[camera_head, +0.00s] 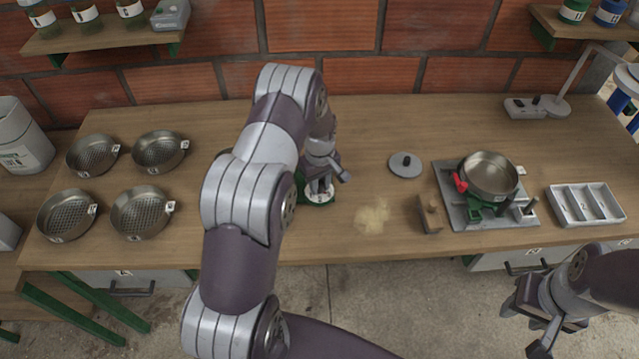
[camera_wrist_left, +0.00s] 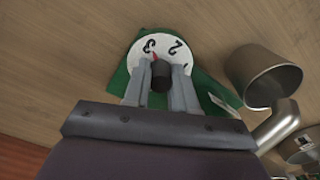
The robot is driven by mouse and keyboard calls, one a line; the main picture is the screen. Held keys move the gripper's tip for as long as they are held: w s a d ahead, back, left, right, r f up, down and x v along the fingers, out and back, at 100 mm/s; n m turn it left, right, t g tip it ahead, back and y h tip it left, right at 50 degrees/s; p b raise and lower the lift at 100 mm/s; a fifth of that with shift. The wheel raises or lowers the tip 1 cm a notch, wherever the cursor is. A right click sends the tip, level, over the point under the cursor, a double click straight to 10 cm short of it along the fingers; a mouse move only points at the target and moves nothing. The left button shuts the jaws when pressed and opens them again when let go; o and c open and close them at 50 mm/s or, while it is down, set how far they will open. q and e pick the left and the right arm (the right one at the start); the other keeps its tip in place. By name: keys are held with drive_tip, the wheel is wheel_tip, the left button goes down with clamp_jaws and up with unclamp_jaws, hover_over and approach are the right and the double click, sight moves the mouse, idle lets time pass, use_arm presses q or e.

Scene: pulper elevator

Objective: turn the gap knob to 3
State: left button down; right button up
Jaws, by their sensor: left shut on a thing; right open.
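The gap knob (camera_wrist_left: 160,76) is a dark knob with a small red pointer, on a white numbered dial (camera_wrist_left: 165,44) set on a green body (camera_wrist_left: 120,80). The dial also shows in the head view (camera_head: 319,196), partly hidden by my left arm. My left gripper (camera_head: 322,184) is shut on the knob, one finger on each side in the left wrist view (camera_wrist_left: 160,84). The red pointer points towards the numeral that looks like 3, with the 2 to its right. My right gripper (camera_head: 535,322) is open and empty, off the table's front edge.
Several sieves (camera_head: 142,212) lie at left.

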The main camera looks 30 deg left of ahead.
sight(320, 182)
use_arm(q)
drive_tip(key=shift+w+r+n, duration=0.3)
drive_tip(key=shift+n, duration=0.3)
drive_tip(key=c, duration=0.9)
unclamp_jaws()
drive_tip(key=shift+s+f, duration=0.1)
drive_tip(key=shift+s, duration=0.1)
wheel_tip(320, 182, up, 13)
drive_tip(key=shift+f+b, duration=0.15)
drive_tip(key=shift+b, duration=0.9)
